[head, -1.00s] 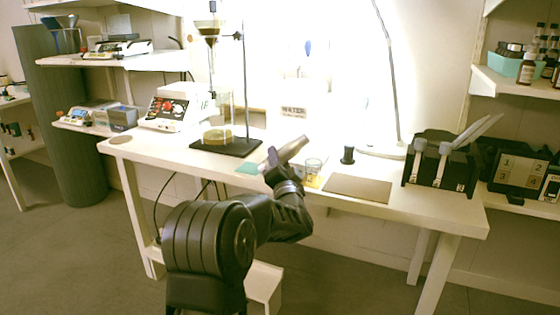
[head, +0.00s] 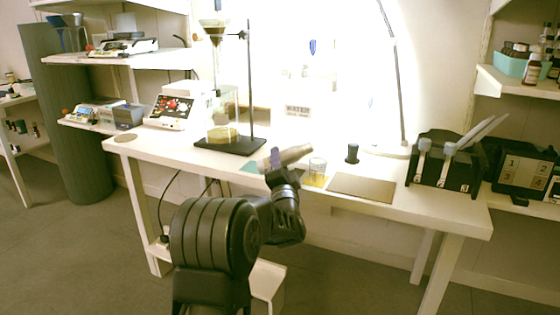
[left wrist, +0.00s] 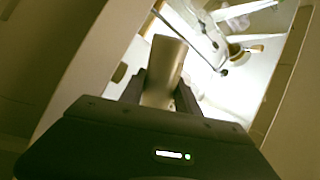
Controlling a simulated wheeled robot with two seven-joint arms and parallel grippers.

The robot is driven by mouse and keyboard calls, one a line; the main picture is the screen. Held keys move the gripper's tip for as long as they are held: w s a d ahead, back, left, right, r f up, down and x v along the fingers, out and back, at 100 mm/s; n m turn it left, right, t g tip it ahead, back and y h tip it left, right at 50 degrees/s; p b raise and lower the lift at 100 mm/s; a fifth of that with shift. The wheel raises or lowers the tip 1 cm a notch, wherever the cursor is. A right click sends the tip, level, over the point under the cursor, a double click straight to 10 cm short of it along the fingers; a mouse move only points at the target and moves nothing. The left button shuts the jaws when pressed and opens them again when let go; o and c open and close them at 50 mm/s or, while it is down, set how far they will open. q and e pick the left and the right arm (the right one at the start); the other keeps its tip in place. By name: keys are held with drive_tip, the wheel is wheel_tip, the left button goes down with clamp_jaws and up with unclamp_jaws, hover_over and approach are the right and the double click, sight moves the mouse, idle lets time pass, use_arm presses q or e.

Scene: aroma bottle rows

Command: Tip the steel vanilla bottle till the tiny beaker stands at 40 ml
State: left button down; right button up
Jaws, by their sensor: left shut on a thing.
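The steel bottle (head: 296,154) is in my left gripper (head: 279,166), which is shut on it over the front of the table. It lies close to level, its right end slightly higher and near the top of the small clear beaker (head: 318,166). In the left wrist view the bottle (left wrist: 166,62) shows between the two fingers (left wrist: 157,92). The beaker stands upright, with a yellow patch at its foot. Its liquid level and marks are too small to read, and I cannot make out a stream. My right gripper is out of view.
A brown mat (head: 362,189) lies right of the beaker, with a dark cap-like piece (head: 352,153) behind it. A stand with a black base (head: 230,146) is behind left. A black rack (head: 441,172) stands at the table's right end. A lamp (head: 396,70) glares behind.

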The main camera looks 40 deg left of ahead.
use_arm(q)
drive_tip(key=shift+s+a+r+m+p, duration=0.1)
drive_tip(key=shift+m+p, duration=0.3)
drive_tip(key=shift+m, duration=0.4)
drive_tip(key=shift+r+m+t+h+p, duration=0.3)
drive_tip(key=shift+r+m+t+p, duration=0.25)
drive_tip(key=shift+m+p, duration=0.35)
drive_tip(key=shift+f+b, duration=0.25)
drive_tip(key=shift+b, duration=0.2)
drive_tip(key=shift+n, duration=0.3)
drive_tip(key=shift+r+m+t+p, duration=0.25)
drive_tip(key=shift+r+m+p, duration=0.45)
drive_tip(key=shift+m+p, duration=0.25)
idle(2.8)
